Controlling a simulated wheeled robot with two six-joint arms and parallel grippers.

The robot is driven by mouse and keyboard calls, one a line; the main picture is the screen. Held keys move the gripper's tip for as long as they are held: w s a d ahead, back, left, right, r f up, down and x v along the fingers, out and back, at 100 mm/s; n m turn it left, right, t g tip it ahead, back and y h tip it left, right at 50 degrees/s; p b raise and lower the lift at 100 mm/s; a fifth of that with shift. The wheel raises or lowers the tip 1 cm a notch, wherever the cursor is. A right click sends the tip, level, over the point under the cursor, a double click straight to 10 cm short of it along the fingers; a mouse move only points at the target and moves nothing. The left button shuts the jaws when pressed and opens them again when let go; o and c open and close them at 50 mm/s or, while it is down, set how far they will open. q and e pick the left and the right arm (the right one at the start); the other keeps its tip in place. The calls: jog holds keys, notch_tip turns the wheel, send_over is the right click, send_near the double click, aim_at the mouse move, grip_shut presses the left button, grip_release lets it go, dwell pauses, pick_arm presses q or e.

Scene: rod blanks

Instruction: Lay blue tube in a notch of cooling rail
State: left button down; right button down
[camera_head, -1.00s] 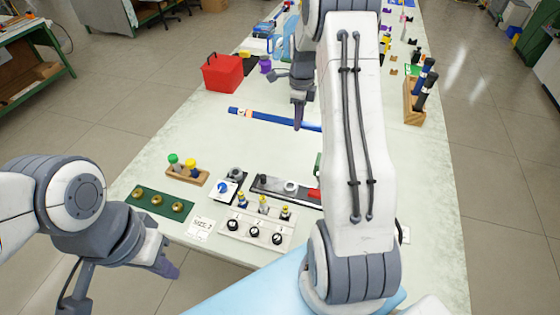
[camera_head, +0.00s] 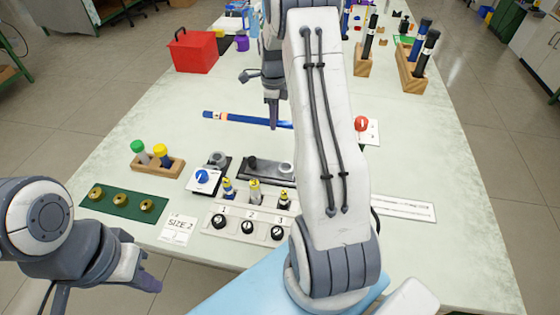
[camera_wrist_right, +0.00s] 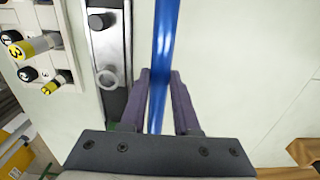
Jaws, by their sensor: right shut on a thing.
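The blue tube (camera_head: 235,118) has a dark end and a pale band near its left end. It lies crosswise over the middle of the table in the head view; I cannot tell if it is lifted. My right gripper (camera_head: 272,122) is shut on it towards its right part, which is partly behind my arm. In the right wrist view the tube (camera_wrist_right: 165,45) runs between the two purple fingers (camera_wrist_right: 158,90). My left gripper (camera_head: 148,284) hangs empty at the table's lower left edge; its finger gap is unclear. I cannot make out a notched cooling rail for certain.
A dark plate with a knob and ring (camera_head: 262,171) and a numbered panel (camera_head: 250,228) lie in front of the tube. A red box (camera_head: 195,52) stands behind left. Wooden blocks holding dark rods (camera_head: 412,72) stand at back right. The table left of the tube is clear.

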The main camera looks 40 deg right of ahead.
aim_at(276, 150)
notch_tip(276, 150, down, 10)
jog(key=shift+s+d+r+p, duration=0.1)
jog(key=shift+s+p, duration=0.05)
jog(key=shift+p, duration=0.45)
jog(key=shift+f, duration=0.35)
jog(key=shift+f, duration=0.1)
jog(key=shift+f, duration=0.1)
jog(key=c, duration=0.6)
grip_release()
jog(key=shift+c, duration=0.2)
